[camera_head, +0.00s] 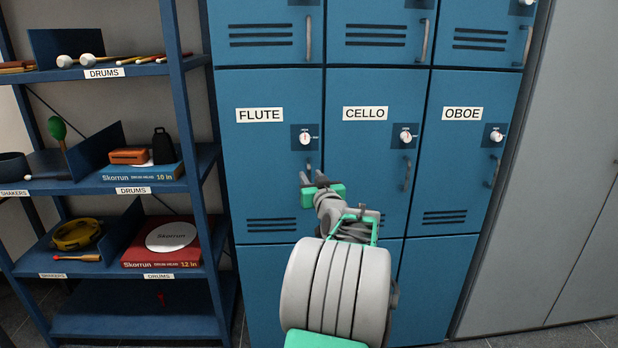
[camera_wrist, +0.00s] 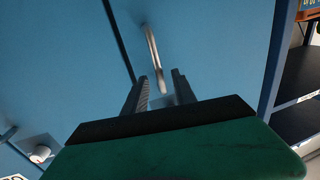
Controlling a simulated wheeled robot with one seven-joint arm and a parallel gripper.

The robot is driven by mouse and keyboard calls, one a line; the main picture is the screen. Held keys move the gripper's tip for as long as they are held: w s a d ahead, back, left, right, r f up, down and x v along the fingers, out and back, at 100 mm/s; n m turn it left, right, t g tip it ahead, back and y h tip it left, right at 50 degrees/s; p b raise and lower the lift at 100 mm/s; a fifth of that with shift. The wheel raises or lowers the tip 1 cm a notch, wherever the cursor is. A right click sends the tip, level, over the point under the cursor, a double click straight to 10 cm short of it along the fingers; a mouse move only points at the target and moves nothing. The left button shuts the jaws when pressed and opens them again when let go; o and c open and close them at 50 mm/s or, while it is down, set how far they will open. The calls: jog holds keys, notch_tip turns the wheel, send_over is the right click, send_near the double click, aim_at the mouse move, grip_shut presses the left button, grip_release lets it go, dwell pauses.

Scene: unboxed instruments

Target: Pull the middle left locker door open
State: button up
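The middle left locker door (camera_head: 262,185), labelled FLUTE, is blue and shut, with a round white lock at its upper right and vent slots low down. Its thin grey upright handle (camera_head: 308,163) is on the right edge, partly hidden by my gripper (camera_head: 312,178). In the wrist view, the handle (camera_wrist: 152,55) rises past the fingertips of my gripper (camera_wrist: 161,84). The two fingers are apart, one on each side of the handle's near end. I cannot tell whether they touch it or how deep it sits between them.
The CELLO door (camera_head: 378,185) and OBOE door (camera_head: 455,190) are shut to the right, and more lockers are above and below. A blue shelf (camera_head: 185,120) with drum items stands close on the left. A grey cabinet (camera_head: 560,150) stands at the right.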

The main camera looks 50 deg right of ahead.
jog(key=x, duration=0.2)
jog(key=shift+w+d, duration=0.15)
jog(key=shift+w, duration=0.1)
grip_shut()
dwell(1.2)
